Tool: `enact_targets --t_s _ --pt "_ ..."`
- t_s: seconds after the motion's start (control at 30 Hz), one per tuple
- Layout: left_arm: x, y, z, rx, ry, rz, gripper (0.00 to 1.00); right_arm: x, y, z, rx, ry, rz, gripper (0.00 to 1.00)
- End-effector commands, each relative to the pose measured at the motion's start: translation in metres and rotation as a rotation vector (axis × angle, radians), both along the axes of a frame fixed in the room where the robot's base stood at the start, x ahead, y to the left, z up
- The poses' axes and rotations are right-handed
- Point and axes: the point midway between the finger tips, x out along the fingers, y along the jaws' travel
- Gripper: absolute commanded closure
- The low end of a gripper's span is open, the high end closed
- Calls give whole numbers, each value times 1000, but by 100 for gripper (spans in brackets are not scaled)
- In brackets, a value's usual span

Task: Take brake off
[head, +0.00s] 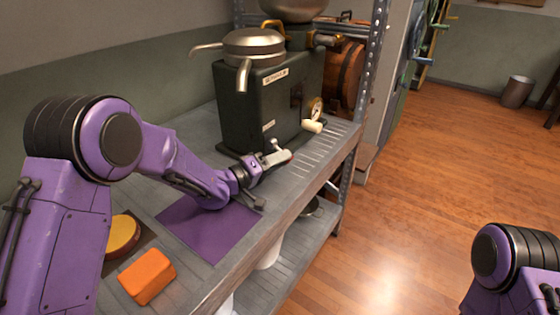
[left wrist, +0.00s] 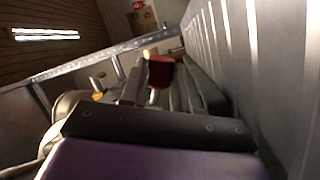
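A dark green machine (head: 255,105) with metal bowls and spouts on top stands on the grey metal shelf (head: 180,135). A pale metal lever (head: 276,157) with a red tip sits low at its front right. A dark red piece on a short metal stem (left wrist: 160,72) shows in the left wrist view, probably the lever's tip. My left gripper (head: 263,184) is beside the lever at the machine's base; its dark fingers look spread, and I see nothing held. Contact with the lever cannot be told. Of my right arm only a purple link shows; its gripper is out of view.
A purple mat (head: 208,236) lies under my left forearm. An orange block (head: 147,275) and a yellow-topped round thing (head: 122,236) sit near the shelf's front. A crank with a cream handle (head: 312,126) sticks out from the machine. A wooden barrel (head: 345,75) stands behind.

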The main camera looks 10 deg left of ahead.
Motion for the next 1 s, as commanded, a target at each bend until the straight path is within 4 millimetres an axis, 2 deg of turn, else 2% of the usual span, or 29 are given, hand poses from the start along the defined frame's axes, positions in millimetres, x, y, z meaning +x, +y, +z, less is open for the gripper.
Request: enact_targets --t_s 0.37,0.7,1.0 --pt "-2 -1 8 -103 43 -4 100 0 0 18 0 0 0 57" --pt "-4 -3 21 -374 152 -2 100 0 0 47 0 0 0 57" --pt "-4 -3 31 -627 255 -1 100 0 0 60 0 0 0 57"
